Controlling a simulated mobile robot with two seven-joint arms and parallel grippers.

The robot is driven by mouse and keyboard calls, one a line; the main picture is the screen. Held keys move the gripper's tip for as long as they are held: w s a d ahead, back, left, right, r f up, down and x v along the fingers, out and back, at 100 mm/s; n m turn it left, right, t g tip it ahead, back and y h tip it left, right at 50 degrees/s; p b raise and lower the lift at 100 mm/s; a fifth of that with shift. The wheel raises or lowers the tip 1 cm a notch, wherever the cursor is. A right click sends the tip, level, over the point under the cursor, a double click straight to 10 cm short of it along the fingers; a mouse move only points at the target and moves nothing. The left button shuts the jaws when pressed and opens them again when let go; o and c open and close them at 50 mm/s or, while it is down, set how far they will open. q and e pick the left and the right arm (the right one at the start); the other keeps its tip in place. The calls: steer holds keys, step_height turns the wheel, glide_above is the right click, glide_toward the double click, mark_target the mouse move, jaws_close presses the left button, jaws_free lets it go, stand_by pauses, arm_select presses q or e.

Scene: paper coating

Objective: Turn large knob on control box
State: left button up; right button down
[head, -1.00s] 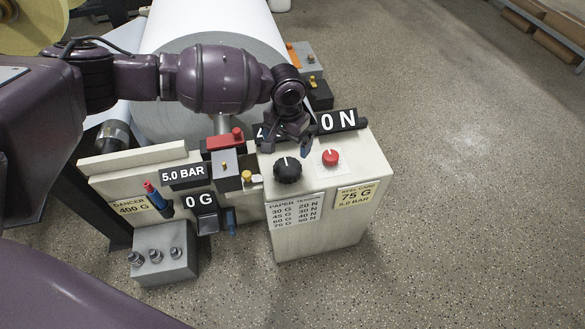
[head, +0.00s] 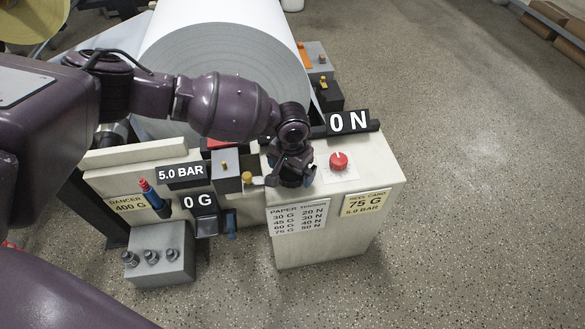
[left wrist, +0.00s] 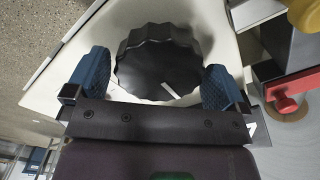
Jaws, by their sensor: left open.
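The large black knob (left wrist: 158,62) has a scalloped rim and a white pointer line. It sits on the top of the cream control box (head: 370,195). My left gripper (head: 290,176) is over the knob and hides most of it in the head view. In the left wrist view the two blue fingertips (left wrist: 155,82) stand on either side of the knob, open, with a small gap showing at the left finger; contact at the right one I cannot tell. The display on the box (head: 348,123) reads 0 N. My right gripper is not in view.
A red knob (head: 338,160) is right of my gripper on the same box. A yellow knob (head: 246,179) and the 5.0 BAR display (head: 182,175) are to the left. A large paper roll (head: 220,60) stands behind. The floor at right is clear.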

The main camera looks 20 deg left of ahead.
arm_select(q)
steer(key=c, duration=0.8)
steer(key=shift+o, duration=0.2)
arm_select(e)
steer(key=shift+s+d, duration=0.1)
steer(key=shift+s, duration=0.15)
arm_select(q)
steer(key=shift+r+m+p, duration=0.2)
steer(key=shift+m+p, duration=0.45)
steer(key=shift+m, duration=0.35)
steer(key=m+p, duration=0.1)
steer(key=m, duration=0.1)
steer(key=shift+m, duration=0.3)
steer(key=m, duration=0.4)
steer(key=shift+f+p, duration=0.2)
steer(key=shift+p, duration=0.15)
steer(key=shift+m, duration=0.4)
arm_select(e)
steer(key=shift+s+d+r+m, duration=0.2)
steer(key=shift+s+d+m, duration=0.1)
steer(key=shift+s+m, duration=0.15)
arm_select(q)
steer(key=shift+m, duration=0.3)
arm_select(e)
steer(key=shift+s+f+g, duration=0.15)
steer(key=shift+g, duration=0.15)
